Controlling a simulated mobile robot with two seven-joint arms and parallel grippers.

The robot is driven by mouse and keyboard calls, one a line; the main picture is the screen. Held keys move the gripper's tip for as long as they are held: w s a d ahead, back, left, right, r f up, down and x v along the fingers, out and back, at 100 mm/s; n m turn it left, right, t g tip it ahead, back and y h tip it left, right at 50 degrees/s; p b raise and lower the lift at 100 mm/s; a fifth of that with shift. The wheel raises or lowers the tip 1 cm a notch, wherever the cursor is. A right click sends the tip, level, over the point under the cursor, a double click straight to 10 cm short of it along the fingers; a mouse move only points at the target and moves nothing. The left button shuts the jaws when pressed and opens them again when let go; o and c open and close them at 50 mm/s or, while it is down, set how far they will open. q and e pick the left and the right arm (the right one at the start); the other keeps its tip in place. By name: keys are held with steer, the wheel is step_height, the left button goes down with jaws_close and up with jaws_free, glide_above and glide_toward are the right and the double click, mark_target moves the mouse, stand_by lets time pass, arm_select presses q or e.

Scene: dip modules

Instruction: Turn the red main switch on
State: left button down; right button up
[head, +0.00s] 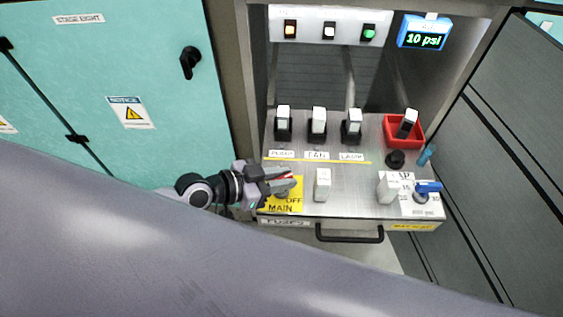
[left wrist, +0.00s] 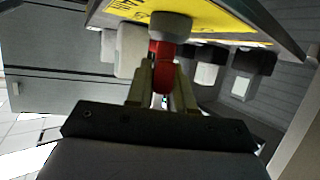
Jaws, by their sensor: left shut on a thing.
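The red main switch (left wrist: 162,62) shows in the left wrist view as a red handle on a pale round base, beside a yellow label plate. In the head view only a thin red strip of it (head: 288,177) shows between my fingers. My left gripper (head: 284,181) comes in from the left over the panel's near left corner and is shut on the red handle. In the left wrist view its two fingers (left wrist: 163,88) stand on either side of the handle. The yellow label (head: 282,208) reads OFF and MAIN; its upper part is partly covered by my gripper. My right gripper is not in view.
A blue display (head: 423,34) reads 10 psi. Cabinet walls flank both sides.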

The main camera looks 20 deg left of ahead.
arm_select(q)
steer(key=n+y+p, duration=0.1)
steer(key=p, duration=0.1)
steer(key=n+t+p, duration=0.1)
steer(key=shift+d+r+y+p, duration=0.1)
steer(key=shift+r+y+p, duration=0.25)
steer(key=shift+y+p, duration=0.05)
steer(key=shift+f+n+t+y+p, duration=0.25)
steer(key=shift+n+t+y+p, duration=0.35)
steer(key=shift+n+t+p, duration=0.15)
steer(key=shift+n+t+y, duration=0.35)
steer(key=shift+n+y, duration=0.2)
steer(key=shift+y, duration=0.05)
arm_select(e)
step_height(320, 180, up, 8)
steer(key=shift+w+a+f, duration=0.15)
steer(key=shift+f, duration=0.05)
arm_select(q)
steer(key=shift+y, duration=0.3)
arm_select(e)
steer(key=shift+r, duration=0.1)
arm_select(q)
steer(key=c, duration=1.1)
jaws_free()
steer(key=shift+f, duration=0.1)
steer(key=shift+s, duration=0.1)
steer(key=shift+v, duration=3.5)
